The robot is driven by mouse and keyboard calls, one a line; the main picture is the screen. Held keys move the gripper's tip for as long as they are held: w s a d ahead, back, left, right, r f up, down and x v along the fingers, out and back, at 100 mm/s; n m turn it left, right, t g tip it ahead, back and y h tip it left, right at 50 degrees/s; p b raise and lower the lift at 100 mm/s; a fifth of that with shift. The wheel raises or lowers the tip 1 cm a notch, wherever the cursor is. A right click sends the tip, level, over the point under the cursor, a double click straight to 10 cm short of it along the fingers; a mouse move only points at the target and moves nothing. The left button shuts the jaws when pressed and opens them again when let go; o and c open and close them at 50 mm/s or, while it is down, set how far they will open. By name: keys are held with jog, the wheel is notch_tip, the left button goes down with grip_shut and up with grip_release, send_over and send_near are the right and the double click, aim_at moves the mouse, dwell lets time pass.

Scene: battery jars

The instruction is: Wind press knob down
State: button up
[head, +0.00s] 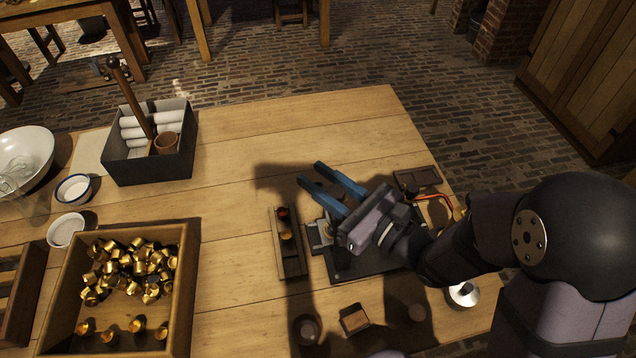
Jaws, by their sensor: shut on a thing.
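My gripper (312,175) reaches in from the right over a dark press base (352,268) on the wooden table. Its two blue fingers point up and left in the head view, with a gap between them. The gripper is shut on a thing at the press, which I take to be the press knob. The knob itself is hidden by the fingers and the wrist, so its height and turn cannot be told. Small metal parts of the press show just left of the fingers' lower ends.
A narrow wooden rack (289,262) stands close left of the press. A tray (184,270) of brass caps and a dark box (150,170) stand left. The table's middle back is clear.

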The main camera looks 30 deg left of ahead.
aim_at(343, 197)
jog(key=shift+w+m+t, duration=0.1)
jog(key=shift+m+t, duration=0.2)
jog(key=shift+t, duration=0.1)
jog(key=o, duration=1.1)
jog(key=shift+c, duration=0.2)
jog(key=shift+d, duration=0.1)
jog(key=p+v, duration=0.2)
jog(key=shift+d+r+p, duration=0.2)
jog(key=shift+r+p, duration=0.05)
jog(key=shift+p, duration=0.1)
jog(key=d+p, duration=0.1)
jog(key=p, duration=0.3)
jog(key=d+p, duration=0.1)
jog(key=p, duration=0.1)
jog(key=shift+s, duration=0.3)
jog(key=shift+s+d+f, duration=0.1)
jog(key=shift+d+f, duration=0.1)
jog(key=shift+d, duration=0.5)
jog(key=shift+s+d+p, duration=0.2)
jog(key=shift+d+p, duration=0.2)
jog(key=shift+d, duration=0.2)
